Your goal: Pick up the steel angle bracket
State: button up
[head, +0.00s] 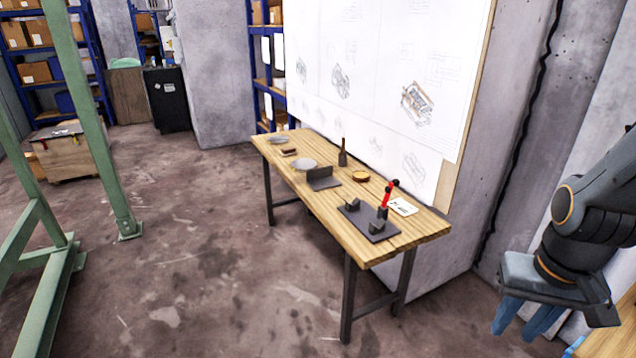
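A dark grey L-shaped piece, which looks like the steel angle bracket (323,179), rests on the wooden table (420,229) near its front edge, about midway along. One flange lies flat and the other stands up. My gripper (522,322) is at the lower right, well apart from the table and the bracket. Its two blue fingers point down with a gap between them, and nothing shows between them.
Right of the bracket stands a dark fixture (370,222) with a red-handled clamp (386,196). A green frame (92,110) stands far left; floor between is clear.

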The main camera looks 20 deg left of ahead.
aim_at(321, 178)
jog(key=u, duration=0.75)
jog(key=i, duration=0.9)
jog(key=u, duration=1.15)
jog(key=i, duration=1.55)
jog(key=z, duration=0.65)
jog(key=i, duration=1.2)
jog(key=z, duration=0.75)
